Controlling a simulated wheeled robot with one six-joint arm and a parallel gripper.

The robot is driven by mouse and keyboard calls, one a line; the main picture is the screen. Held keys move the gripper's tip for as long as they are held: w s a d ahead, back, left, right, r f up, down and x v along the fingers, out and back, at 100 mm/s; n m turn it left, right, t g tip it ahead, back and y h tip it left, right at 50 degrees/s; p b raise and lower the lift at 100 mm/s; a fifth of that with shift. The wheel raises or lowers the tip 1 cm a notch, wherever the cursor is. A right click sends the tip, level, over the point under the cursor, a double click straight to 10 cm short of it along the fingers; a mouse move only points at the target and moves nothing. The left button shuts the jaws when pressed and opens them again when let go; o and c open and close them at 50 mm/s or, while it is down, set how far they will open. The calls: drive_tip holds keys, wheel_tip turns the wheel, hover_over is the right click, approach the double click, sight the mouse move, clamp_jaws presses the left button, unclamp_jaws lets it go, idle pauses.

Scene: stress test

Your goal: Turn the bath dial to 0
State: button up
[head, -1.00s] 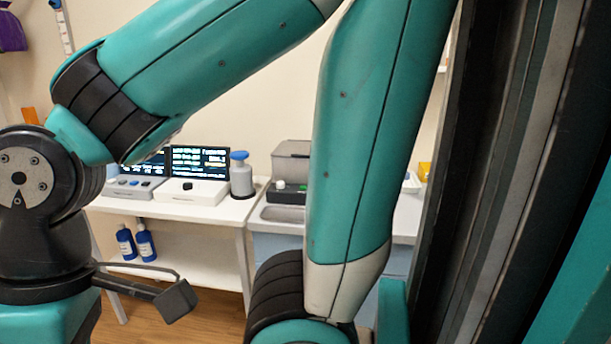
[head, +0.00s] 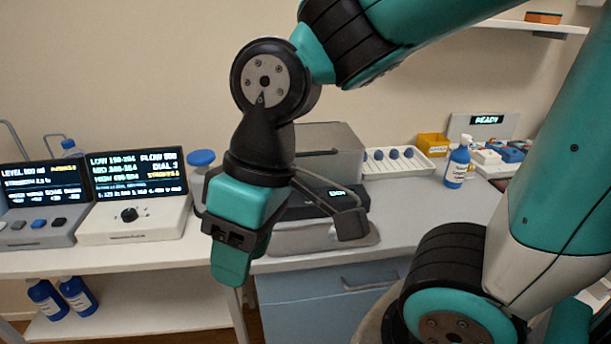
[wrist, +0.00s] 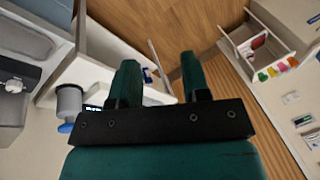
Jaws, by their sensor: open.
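The bath (head: 318,150) is a grey box with a dark control unit (head: 290,208) and small lit display, on the counter behind my gripper (head: 238,258) in the head view. My gripper covers part of the control unit, so I cannot make out its dial there. In the wrist view a pale round dial (wrist: 14,87) shows on a dark grey unit at the left edge; its setting is too small to read. My gripper, also in the wrist view (wrist: 160,70), is open and empty, pointing downward, apart from the dial.
A white console (head: 140,232) with a black knob and lit screen stands left, beside a grey button console (head: 35,236). A blue-topped canister (head: 201,158) stands behind my gripper. A white rack (head: 405,166) and blue bottle (head: 457,167) stand right.

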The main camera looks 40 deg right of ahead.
drive_tip(key=w+d+f+m+t+h+b, duration=0.1)
drive_tip(key=w+d+m+h, duration=0.3)
drive_tip(key=w+d+m, duration=0.75)
drive_tip(key=w+d+f+m+h+b, duration=0.1)
drive_tip(key=w+d+m+h, duration=0.3)
drive_tip(key=w+d+m, duration=0.7)
drive_tip(key=shift+n, duration=0.85)
drive_tip(key=w+f, duration=0.1)
drive_tip(key=f, duration=0.4)
drive_tip(key=w+d+f, duration=0.1)
drive_tip(key=w+f, duration=0.1)
drive_tip(key=f, duration=0.3)
drive_tip(key=w+d+f+p, duration=0.1)
drive_tip(key=f, duration=0.4)
drive_tip(key=shift+w+f, duration=0.3)
drive_tip(key=shift+f, duration=0.1)
drive_tip(key=c, duration=0.6)
